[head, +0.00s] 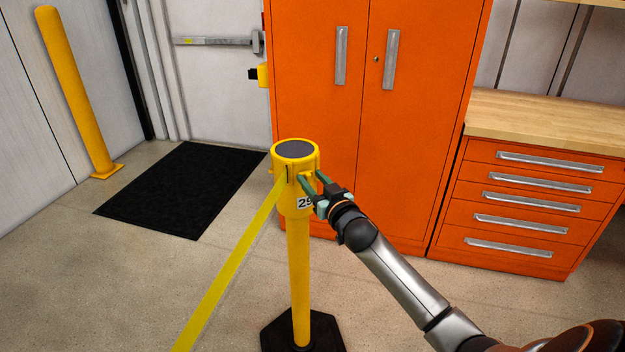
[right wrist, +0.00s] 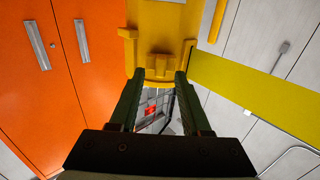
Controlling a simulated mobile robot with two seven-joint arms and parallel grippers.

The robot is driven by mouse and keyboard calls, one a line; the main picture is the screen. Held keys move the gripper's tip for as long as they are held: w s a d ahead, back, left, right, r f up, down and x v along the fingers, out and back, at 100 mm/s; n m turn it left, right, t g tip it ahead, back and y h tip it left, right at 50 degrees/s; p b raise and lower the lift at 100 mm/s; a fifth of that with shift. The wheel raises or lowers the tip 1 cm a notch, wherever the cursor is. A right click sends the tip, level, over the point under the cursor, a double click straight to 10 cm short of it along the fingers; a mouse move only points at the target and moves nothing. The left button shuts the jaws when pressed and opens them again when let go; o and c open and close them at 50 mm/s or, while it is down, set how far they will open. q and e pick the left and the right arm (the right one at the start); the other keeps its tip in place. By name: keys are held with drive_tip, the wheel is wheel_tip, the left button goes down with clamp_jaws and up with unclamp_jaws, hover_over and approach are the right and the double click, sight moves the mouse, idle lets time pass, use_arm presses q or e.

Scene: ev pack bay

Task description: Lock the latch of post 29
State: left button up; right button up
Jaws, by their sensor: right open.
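Post 29 (head: 299,250) is a yellow post with a dark cap, a "29" label and a black base. A yellow belt (head: 232,262) runs from its head down to the lower left. My right gripper (head: 316,179) is at the right side of the post head, its fingers reaching towards it. In the right wrist view the post head (right wrist: 162,18) is straight ahead. A small yellow tab, seemingly the latch (right wrist: 160,65), lies between the open green fingertips (right wrist: 160,76). I cannot tell whether the fingertips touch it. My left gripper is out of view.
An orange cabinet (head: 375,110) stands close behind the post. An orange drawer unit with a wooden top (head: 545,125) is at the right. A black mat (head: 185,190) lies before the door. A yellow bollard (head: 75,90) stands at the left.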

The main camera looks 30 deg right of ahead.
drive_tip(key=shift+w, duration=0.1)
drive_tip(key=shift+c, duration=0.2)
clamp_jaws()
idle(1.3)
